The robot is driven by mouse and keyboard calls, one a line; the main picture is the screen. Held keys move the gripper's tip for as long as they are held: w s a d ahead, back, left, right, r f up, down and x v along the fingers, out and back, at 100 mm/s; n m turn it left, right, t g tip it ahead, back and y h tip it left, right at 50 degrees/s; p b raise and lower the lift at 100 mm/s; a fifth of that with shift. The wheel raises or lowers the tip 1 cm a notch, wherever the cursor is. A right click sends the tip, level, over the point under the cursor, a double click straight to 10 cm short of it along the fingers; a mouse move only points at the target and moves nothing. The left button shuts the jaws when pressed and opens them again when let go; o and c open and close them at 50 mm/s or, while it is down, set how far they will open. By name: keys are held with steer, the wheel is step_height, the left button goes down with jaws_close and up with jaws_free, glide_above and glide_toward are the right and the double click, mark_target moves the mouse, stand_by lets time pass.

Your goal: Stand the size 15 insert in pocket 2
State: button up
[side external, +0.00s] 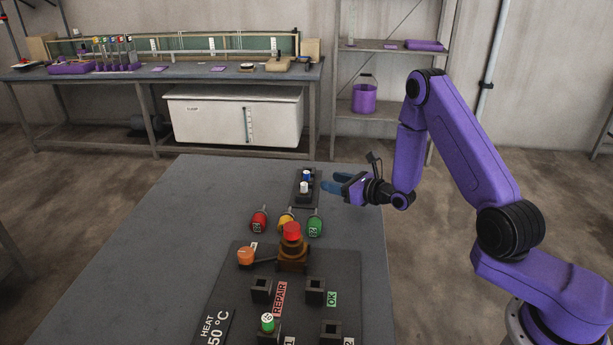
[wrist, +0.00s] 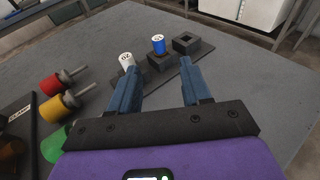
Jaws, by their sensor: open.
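A dark rack (side external: 296,193) on the table holds a white insert (side external: 304,187) and a blue insert (side external: 307,175), both upright. In the wrist view the white insert (wrist: 126,60) is on the left, the blue insert (wrist: 158,45) in the middle, and an empty socket (wrist: 187,43) on the right. Their markings are too small to read surely, so I cannot tell which is size 15. Pocket 2 (side external: 331,331) is at the near right of the dark board, beside its label, and looks empty. My gripper (side external: 325,185) is open and empty, just right of the rack; its fingers (wrist: 160,68) point towards it.
The board (side external: 225,292) also has a green insert (side external: 267,323) in pocket 1, empty-looking REPAIR (side external: 262,288) and OK (side external: 315,289) pockets, and a tall red-topped part (side external: 292,247). Red (side external: 259,220), yellow (side external: 286,218) and green (side external: 315,224) pieces lie between rack and board. The table's left is clear.

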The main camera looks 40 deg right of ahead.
mark_target(309, 177)
steer(key=shift+x, duration=4.7)
steer(key=shift+a, duration=0.1)
jaws_close()
steer(key=shift+s+f, duration=0.15)
steer(key=shift+f, duration=0.1)
